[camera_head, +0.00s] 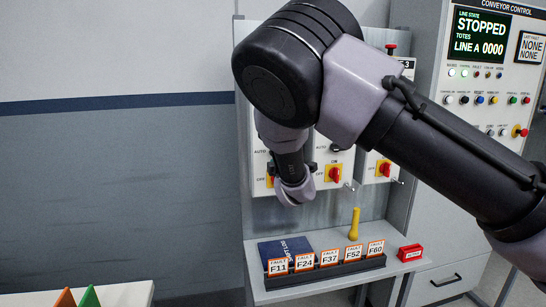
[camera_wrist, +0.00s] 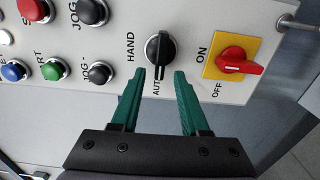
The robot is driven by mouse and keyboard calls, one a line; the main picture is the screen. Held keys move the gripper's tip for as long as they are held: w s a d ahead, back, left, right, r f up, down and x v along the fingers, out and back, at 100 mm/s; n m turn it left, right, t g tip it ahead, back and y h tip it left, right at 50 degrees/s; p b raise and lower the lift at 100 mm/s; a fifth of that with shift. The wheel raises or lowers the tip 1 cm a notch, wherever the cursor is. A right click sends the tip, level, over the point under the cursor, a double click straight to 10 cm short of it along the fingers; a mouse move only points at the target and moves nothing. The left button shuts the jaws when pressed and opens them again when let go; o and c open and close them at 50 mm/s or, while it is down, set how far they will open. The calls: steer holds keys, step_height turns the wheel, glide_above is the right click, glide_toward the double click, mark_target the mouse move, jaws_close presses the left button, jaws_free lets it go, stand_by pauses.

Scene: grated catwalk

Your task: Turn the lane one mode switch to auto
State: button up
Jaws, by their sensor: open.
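In the wrist view, a round black selector knob (camera_wrist: 158,48) sits on a light grey panel (camera_wrist: 260,20), with a HAND label to its left and an AUTO label below it. Its grip bar runs roughly up and down in the picture; I cannot tell surely which label it points at. My gripper (camera_wrist: 159,76) is open, its green fingers reaching toward the knob with tips just below it and one on each side. I cannot tell whether they touch it. In the head view my arm covers most of the left panel (camera_head: 258,165), and the fingers are hidden.
A red switch on a yellow plate (camera_wrist: 233,61), marked ON and OFF, is close right of the knob. Black, green, blue and red buttons lie left. Below the panels is a shelf (camera_head: 265,297) with a fault-card rack (camera_head: 325,274). A conveyor control cabinet (camera_head: 425,75) reads STOPPED.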

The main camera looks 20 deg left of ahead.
steer(key=v, duration=0.9)
steer(key=w+d+r+m+g+h, duration=0.1)
steer(key=w+d+m+h, duration=0.1)
steer(key=w+d+m, duration=0.3)
steer(key=w+d+m+g+h, duration=0.1)
steer(key=w+d+m+h, duration=0.25)
steer(key=d, duration=0.35)
steer(key=d+r+m+g, duration=0.2)
steer(key=d+r+m, duration=0.15)
steer(key=d, duration=0.35)
steer(key=d+r+m+g, duration=0.1)
steer(key=d+r+m, duration=0.2)
steer(key=d+m, duration=0.3)
steer(key=s+d+r+m+g, duration=0.25)
steer(key=s+d+r, duration=0.35)
steer(key=d, duration=0.4)
steer(key=s+d+r+m+h, duration=0.1)
steer(key=s+d+r+m, duration=0.2)
steer(key=s+d, duration=0.3)
steer(key=s+d+r+m, duration=0.3)
steer(key=s+d+m, duration=0.2)
steer(key=s, duration=0.8)
steer(key=shift+s+d+r+g+h, duration=0.25)
steer(key=shift+s+d+g+h, duration=0.1)
steer(key=shift+d, duration=0.4)
